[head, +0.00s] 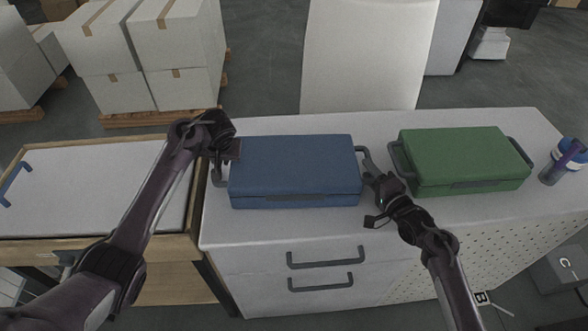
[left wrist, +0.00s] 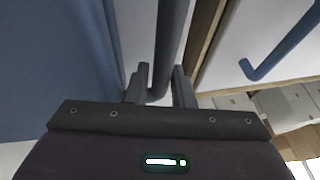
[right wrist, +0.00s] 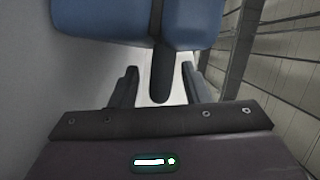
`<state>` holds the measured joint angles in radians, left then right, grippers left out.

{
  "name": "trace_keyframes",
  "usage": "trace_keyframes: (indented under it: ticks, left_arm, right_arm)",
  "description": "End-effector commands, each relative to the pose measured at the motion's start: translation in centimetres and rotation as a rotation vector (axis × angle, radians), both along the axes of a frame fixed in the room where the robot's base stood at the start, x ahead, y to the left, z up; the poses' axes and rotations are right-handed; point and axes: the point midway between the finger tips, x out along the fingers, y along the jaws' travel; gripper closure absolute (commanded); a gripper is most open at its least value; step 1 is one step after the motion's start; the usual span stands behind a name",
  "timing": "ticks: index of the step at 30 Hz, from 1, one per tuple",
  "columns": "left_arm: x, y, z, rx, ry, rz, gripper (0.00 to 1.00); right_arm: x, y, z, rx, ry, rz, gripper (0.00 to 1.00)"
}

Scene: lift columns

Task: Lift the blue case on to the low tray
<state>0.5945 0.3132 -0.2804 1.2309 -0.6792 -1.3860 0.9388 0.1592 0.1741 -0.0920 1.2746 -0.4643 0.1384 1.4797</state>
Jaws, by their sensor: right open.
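The blue case (head: 293,168) lies flat on the white counter, with a dark handle at each end. The low tray (head: 95,190), white with a wooden rim and a blue handle, is left of the counter. My left gripper (head: 222,152) is at the case's left handle. In the left wrist view, its fingers (left wrist: 160,88) stand close on both sides of the handle bar (left wrist: 160,50). My right gripper (head: 372,172) is at the right handle; in the right wrist view its open fingers (right wrist: 160,88) have the handle (right wrist: 161,75) between them, with gaps on both sides.
A green case (head: 465,158) lies on the counter (head: 225,225) right of the blue one, close to my right gripper. Stacked boxes (head: 150,55) and a white panel (head: 368,55) are behind.

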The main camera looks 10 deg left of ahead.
Motion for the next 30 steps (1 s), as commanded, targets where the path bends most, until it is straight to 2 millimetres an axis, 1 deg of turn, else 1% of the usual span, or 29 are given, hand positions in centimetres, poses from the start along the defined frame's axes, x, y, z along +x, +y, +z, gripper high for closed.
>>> trace_keyframes:
  ticks: [1, 4, 12, 13, 17, 18, 22, 30]
  left_arm:
    - [0.16, 0.23, -0.26, 0.001, 0.000, 0.003, 0.79]
    - [0.30, 0.31, -0.66, 0.001, -0.001, 0.002, 0.79]
    - [0.32, 0.31, -0.76, 0.000, -0.001, 0.002, 0.79]
    - [0.32, 0.31, -0.76, 0.000, -0.001, 0.002, 0.81]
    - [0.31, 0.31, -0.76, 0.000, -0.001, 0.002, 0.98]
    - [0.31, 0.31, -0.76, 0.000, -0.001, 0.002, 1.00]
    - [0.31, 0.31, -0.76, 0.000, -0.001, 0.002, 1.00]
    - [0.30, 0.32, -0.76, 0.000, 0.000, 0.002, 1.00]
  right_arm:
    - [0.40, 0.16, 0.03, 0.001, -0.001, -0.001, 0.58]
    - [0.72, 0.35, -0.02, -0.001, -0.001, -0.001, 0.58]
    - [0.78, 0.40, -0.05, -0.001, -0.001, -0.001, 0.58]
    - [0.77, 0.40, -0.05, -0.001, -0.001, -0.001, 0.60]
    - [0.76, 0.39, -0.05, -0.001, -0.001, -0.001, 0.77]
    - [0.76, 0.39, -0.05, -0.001, -0.001, -0.001, 0.83]
    - [0.76, 0.38, -0.06, -0.001, 0.000, -0.001, 1.00]
    - [0.75, 0.37, -0.08, -0.002, 0.000, -0.001, 1.00]
